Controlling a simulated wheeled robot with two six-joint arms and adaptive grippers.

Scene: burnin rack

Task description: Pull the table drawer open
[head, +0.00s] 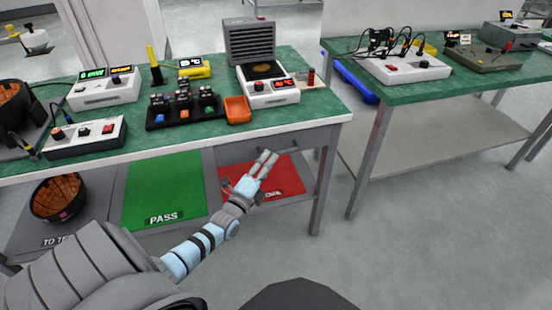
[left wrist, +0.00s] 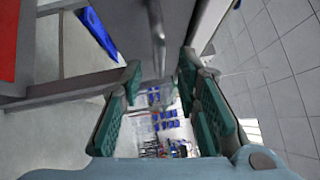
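The table drawer (head: 300,139) is a grey panel under the right end of the near green-topped table. It looks flush with the table edge, though my gripper hides part of the area. My left gripper (head: 267,158) is just in front of it, below the tabletop edge. In the left wrist view my left gripper (left wrist: 160,100) has its green-padded fingers apart with nothing between them. A grey bar handle (left wrist: 158,40) runs ahead of the fingers, near the grey drawer face, and looks apart from them. My right gripper is in neither view.
The near table (head: 215,139) carries test devices, a black socket block (head: 185,111) and an orange tray (head: 238,110). Below are a green PASS mat (head: 165,185), a red mat (head: 285,172) and a basket (head: 58,197). A second table (head: 440,92) stands right; floor between is clear.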

